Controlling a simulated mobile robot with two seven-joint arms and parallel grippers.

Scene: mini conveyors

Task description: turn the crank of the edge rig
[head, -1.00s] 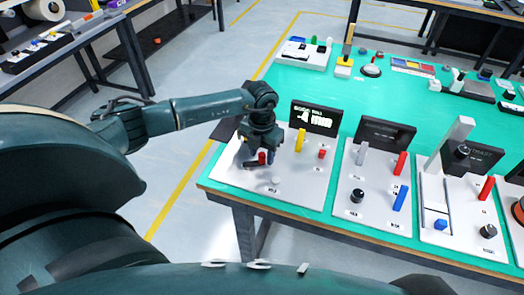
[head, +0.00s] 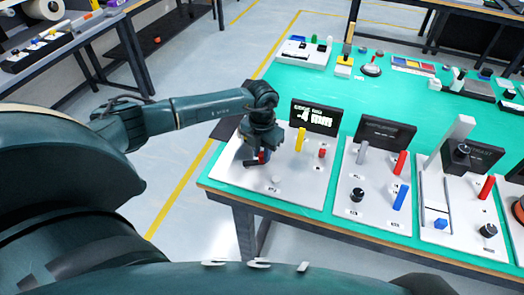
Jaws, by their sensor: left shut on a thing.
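The edge rig appears to be the leftmost white board (head: 303,185), at the table's left corner, with a lit black screen (head: 314,117) behind it. My left gripper (head: 256,158) points down over the board's left part, shut on a red crank handle (head: 262,157). Only a little of the red handle shows; the fingers and wrist hide the rest of the crank. My right gripper is not in view.
The same board has a yellow upright lever (head: 300,139), a red knob (head: 322,153) and a small pale knob (head: 276,180). Boards with levers and knobs stand to the right. The green table (head: 330,230) ends near the board's left edge.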

